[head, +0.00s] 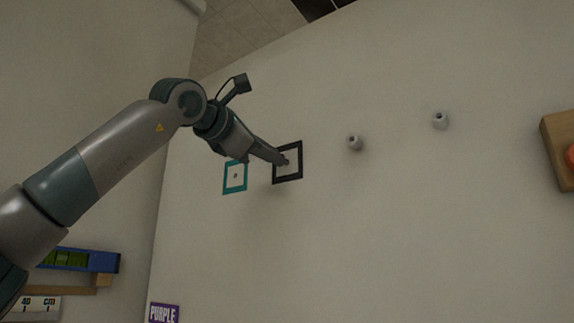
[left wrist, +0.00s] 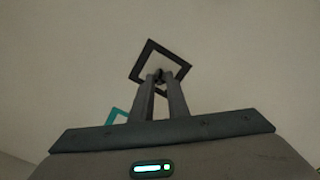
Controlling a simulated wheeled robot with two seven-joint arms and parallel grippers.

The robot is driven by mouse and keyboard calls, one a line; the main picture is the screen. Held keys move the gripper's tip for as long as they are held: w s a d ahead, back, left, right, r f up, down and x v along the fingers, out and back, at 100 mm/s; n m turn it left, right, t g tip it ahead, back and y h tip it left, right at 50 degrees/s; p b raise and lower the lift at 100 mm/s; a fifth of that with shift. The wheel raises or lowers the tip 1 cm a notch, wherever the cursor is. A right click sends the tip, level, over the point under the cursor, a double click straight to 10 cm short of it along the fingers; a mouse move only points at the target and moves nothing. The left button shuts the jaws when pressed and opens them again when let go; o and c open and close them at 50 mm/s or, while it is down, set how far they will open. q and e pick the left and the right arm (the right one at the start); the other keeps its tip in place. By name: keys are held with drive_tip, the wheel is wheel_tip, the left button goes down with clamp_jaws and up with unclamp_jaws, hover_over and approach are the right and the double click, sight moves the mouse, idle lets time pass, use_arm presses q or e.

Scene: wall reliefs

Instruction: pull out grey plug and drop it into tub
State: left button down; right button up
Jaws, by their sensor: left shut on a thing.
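The grey plug (head: 285,161) sits at the black square frame (head: 288,179) on the wall. My left gripper (head: 281,160) reaches the wall there and is shut on the plug. In the left wrist view the two fingers (left wrist: 159,82) close on the small dark plug end (left wrist: 158,73) inside the black frame (left wrist: 178,57). The fingers hide most of the plug, and I cannot tell how deep it sits. I cannot make out a tub in either view. My right gripper is not in view.
A teal frame (head: 226,188) with a small dark spot is left of the black one. Two grey knobs (head: 355,143) (head: 440,121) stick out to the right. A wooden piece (head: 553,140) is at the right edge. A purple sign (head: 164,313) is low on the wall.

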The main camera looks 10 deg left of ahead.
use_arm(q)
drive_tip(key=shift+s+a, duration=0.1)
drive_tip(key=shift+s, duration=0.05)
drive_tip(key=shift+s, duration=0.2)
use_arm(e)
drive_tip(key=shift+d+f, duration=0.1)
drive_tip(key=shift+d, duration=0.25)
use_arm(q)
drive_tip(key=shift+s+a, duration=0.1)
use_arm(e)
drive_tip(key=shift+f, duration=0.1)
use_arm(q)
drive_tip(key=b+v, duration=0.1)
drive_tip(key=v, duration=0.2)
drive_tip(key=shift+s+a+b, duration=0.15)
drive_tip(key=shift+s+b, duration=0.2)
drive_tip(key=shift+b, duration=0.05)
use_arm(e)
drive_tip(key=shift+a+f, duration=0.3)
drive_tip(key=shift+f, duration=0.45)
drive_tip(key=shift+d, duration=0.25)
